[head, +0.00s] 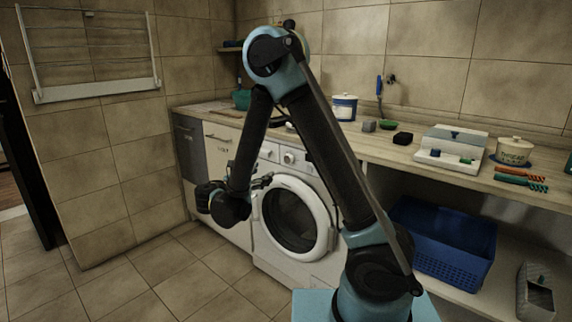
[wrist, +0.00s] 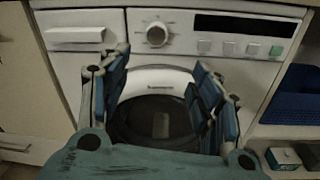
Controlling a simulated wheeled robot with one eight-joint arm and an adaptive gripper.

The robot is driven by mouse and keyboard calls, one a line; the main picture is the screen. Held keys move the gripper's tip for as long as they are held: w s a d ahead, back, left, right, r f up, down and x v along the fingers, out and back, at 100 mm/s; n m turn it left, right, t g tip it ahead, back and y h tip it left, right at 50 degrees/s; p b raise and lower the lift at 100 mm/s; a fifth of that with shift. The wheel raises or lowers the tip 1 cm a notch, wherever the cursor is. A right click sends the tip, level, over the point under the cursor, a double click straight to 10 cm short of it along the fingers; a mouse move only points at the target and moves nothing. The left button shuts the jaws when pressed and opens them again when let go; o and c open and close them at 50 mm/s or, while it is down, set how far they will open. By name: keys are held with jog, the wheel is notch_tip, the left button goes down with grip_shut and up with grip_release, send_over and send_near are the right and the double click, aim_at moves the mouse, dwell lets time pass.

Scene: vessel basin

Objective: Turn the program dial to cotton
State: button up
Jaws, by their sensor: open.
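The washing machine (head: 262,238) stands under the counter in the head view, with its round door (head: 291,214) closed. The program dial (wrist: 157,34) is a round silver-grey knob on the front panel, in the upper middle of the wrist view. It also shows small in the head view (head: 288,158), just left of my arm. Its setting and any labels are too small to read. My gripper (wrist: 163,82) is open and empty, with its fingers spread in front of the door, below the dial and apart from it. In the head view my gripper (head: 266,181) is partly dark and small.
Beside the dial are the drawer handle (wrist: 75,35) on the left and a dark display (wrist: 245,25) with several buttons on the right. A blue basket (head: 440,245) sits on the shelf right of the machine. The counter (head: 450,178) holds several items. Floor in front is clear.

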aim_at(287, 160)
jog(key=x, duration=1.6)
jog(key=shift+w+a, duration=0.15)
jog(key=shift+w, duration=0.3)
jog(key=c, duration=1.1)
jog(key=shift+o, duration=0.2)
